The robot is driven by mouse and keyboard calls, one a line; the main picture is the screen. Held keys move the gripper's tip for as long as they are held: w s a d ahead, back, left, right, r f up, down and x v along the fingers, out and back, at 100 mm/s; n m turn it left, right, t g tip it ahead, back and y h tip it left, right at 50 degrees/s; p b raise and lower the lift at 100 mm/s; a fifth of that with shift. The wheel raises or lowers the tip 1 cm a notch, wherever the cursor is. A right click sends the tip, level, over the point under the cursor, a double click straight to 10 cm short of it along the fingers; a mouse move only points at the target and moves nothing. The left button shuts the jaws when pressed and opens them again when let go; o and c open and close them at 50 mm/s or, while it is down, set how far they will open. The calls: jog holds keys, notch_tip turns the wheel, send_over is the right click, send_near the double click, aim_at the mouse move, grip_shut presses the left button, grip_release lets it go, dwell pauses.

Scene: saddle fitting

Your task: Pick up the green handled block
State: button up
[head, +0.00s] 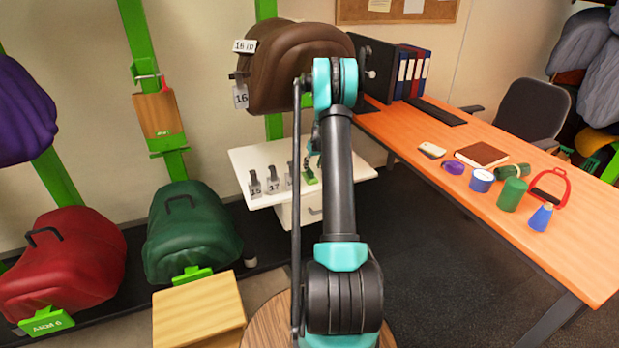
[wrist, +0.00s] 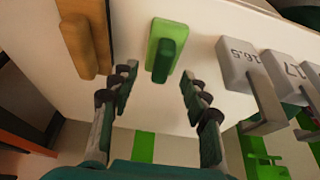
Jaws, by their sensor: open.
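The green handled block (wrist: 159,42) lies on the white cabinet top, with a darker green upright handle, in the upper middle of the wrist view. In the head view the green block (head: 311,178) shows just left of my arm. My gripper (wrist: 158,92) is open and empty, its fingers spread to either side of the block's line. In the wrist view the fingertips stop short of the block, and no contact shows. In the head view my gripper is partly hidden behind my arm, just above the block.
A wooden handled block (wrist: 88,38) is left of the green one in the wrist view. Grey numbered blocks (wrist: 240,65) stand close on its right. The white cabinet (head: 245,160) has bare top around them. A brown saddle (head: 290,70) on a rack hangs above, near my arm.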

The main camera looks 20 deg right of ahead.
aim_at(310, 170)
jog(key=shift+w+a+x, duration=0.15)
jog(key=shift+x, duration=1.25)
jog(key=shift+w+a+x, duration=0.1)
jog(key=shift+w+x, duration=0.1)
jog(key=shift+x, duration=1.25)
jog(key=shift+r, duration=0.15)
grip_shut()
